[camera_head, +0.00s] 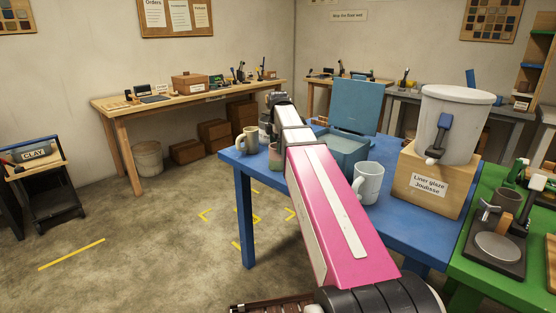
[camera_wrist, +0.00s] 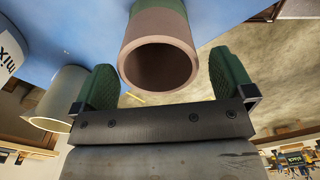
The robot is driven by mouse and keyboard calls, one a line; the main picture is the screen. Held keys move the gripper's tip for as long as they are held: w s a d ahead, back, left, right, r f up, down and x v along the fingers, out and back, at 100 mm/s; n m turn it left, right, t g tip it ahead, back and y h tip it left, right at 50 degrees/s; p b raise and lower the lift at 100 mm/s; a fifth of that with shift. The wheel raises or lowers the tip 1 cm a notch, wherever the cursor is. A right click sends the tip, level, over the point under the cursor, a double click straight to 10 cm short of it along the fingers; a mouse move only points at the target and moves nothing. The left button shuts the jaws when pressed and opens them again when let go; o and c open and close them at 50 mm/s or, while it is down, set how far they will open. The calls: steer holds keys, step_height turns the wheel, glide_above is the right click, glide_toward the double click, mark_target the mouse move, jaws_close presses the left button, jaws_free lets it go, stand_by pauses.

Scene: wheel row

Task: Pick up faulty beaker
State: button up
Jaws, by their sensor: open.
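My gripper (camera_wrist: 162,66) is open, with one green finger on each side of the beaker and visible gaps. In the head view a small pinkish-green vessel (camera_head: 274,160), probably the same beaker, stands partly behind my pink arm at the left end of the blue table (camera_head: 232,162). My fingertips are not clear there. Which vessel is faulty I cannot tell.
A beige mug (camera_head: 247,141) stands close by; a pale cup (camera_wrist: 63,98) and a white container marked "mix" (camera_wrist: 10,50) are left in the wrist view. A blue-grey open box (camera_head: 345,147), a pale mug (camera_head: 367,184) and a glaze bucket (camera_head: 455,125) occupy the table further right.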

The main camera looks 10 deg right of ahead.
steer(key=shift+w+f, duration=0.1)
steer(key=shift+f, duration=1.85)
steer(key=c, duration=1)
steer(key=shift+o, duration=0.2)
steer(key=shift+r, duration=0.15)
